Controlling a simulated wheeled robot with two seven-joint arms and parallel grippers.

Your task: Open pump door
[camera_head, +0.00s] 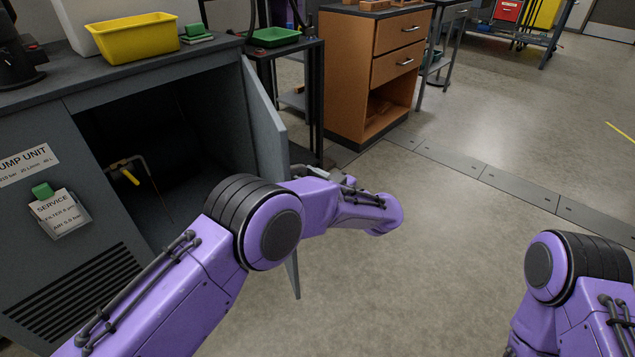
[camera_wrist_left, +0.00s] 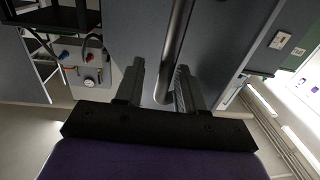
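The pump door (camera_head: 264,115) is a grey panel hinged at the right side of the pump unit (camera_head: 90,225). It stands swung wide open, its lower part partly hidden by my left arm. My left gripper (camera_head: 318,172) is at the door's outer face, its fingertips hard to make out in the head view. In the left wrist view, a round metal handle bar (camera_wrist_left: 176,45) on the grey panel (camera_wrist_left: 220,40) passes between the fingers (camera_wrist_left: 160,85), nearer the right one. A gap shows beside the left finger. My right arm is at lower right; its gripper is out of frame.
Inside the dark cabinet is a yellow-handled valve (camera_head: 130,176). A yellow bin (camera_head: 133,38) stands on the unit's top. A black rack (camera_head: 308,95) and a wooden drawer cabinet (camera_head: 370,65) stand behind the door. The floor (camera_head: 460,250) to the right is clear.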

